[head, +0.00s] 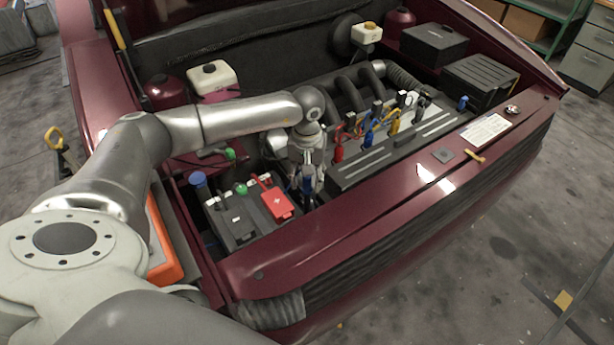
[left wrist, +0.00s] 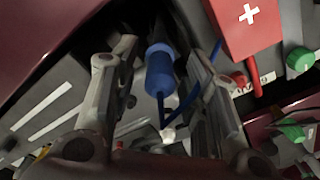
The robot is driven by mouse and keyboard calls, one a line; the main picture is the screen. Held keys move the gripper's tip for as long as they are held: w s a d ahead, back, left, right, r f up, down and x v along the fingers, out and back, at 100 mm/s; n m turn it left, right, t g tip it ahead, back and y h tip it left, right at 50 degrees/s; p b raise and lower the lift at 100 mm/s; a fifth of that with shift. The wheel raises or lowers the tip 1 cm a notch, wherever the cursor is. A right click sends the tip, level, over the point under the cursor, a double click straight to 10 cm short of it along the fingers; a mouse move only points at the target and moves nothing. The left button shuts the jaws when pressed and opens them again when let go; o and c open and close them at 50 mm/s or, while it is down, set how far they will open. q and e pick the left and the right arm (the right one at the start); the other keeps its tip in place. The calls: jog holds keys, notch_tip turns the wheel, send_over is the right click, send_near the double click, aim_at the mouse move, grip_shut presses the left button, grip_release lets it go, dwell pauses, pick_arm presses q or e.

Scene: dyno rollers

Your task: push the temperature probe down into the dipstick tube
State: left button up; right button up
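My left gripper (head: 308,190) points down into the engine bay, between the red-topped box and the long black engine cover. In the left wrist view, the temperature probe (left wrist: 160,72) has a blue handle with a blue cable bending away from it. The handle lies between the two fingers of the left gripper (left wrist: 162,58). Whether the finger pads touch it is unclear. In the head view, a bit of blue shows at the fingers. I cannot make out the dipstick tube in either view; the gripper and probe may cover it. My right gripper is not in view.
The red cover with a white cross (head: 277,203) sits on the black battery-like box (head: 236,222) close beside the gripper. The engine cover (head: 380,155), with coloured leads (head: 367,130) above it, lies to the right. The maroon front panel (head: 330,235) edges the bay.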

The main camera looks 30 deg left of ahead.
pick_arm(q)
notch_tip(320, 180, up, 12)
dwell(0.7)
dwell(0.5)
